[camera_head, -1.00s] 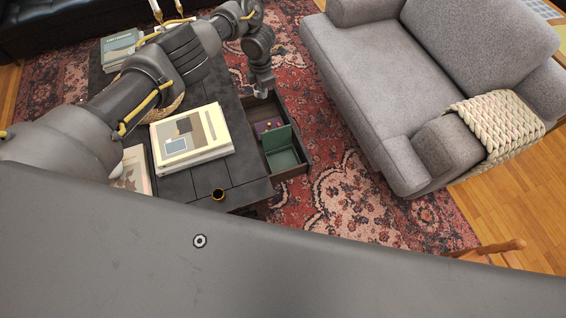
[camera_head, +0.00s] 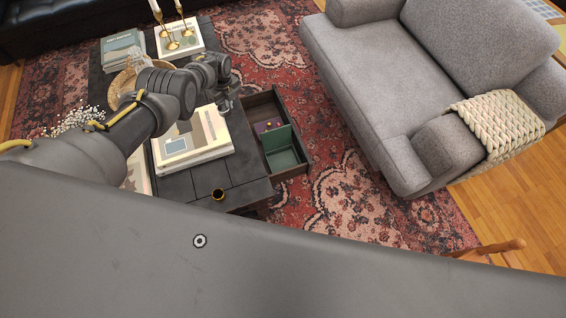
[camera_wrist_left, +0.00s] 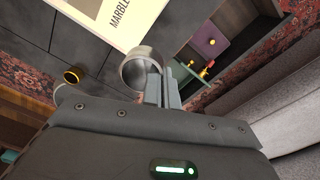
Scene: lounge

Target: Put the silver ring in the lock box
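My left gripper (camera_head: 226,106) hangs over the far right part of the dark coffee table, left of the open drawer. In the left wrist view its fingers (camera_wrist_left: 163,90) are close together, with the round silver ring (camera_wrist_left: 140,68) held at their tips. The ring is too small to make out clearly in the head view. A green box with a raised panel (camera_head: 281,146), which looks like the lock box, lies in the open drawer. A purple part (camera_head: 264,126) with small gold knobs is beside it and also shows in the left wrist view (camera_wrist_left: 208,41). My right gripper is out of view.
A pale book stack (camera_head: 192,143) lies on the table (camera_head: 237,172) near the gripper. A small black and gold cup (camera_head: 218,194) stands at the near edge. Gold candlesticks (camera_head: 172,40) stand on a far book. A grey armchair (camera_head: 372,75) is right of the drawer (camera_head: 306,160).

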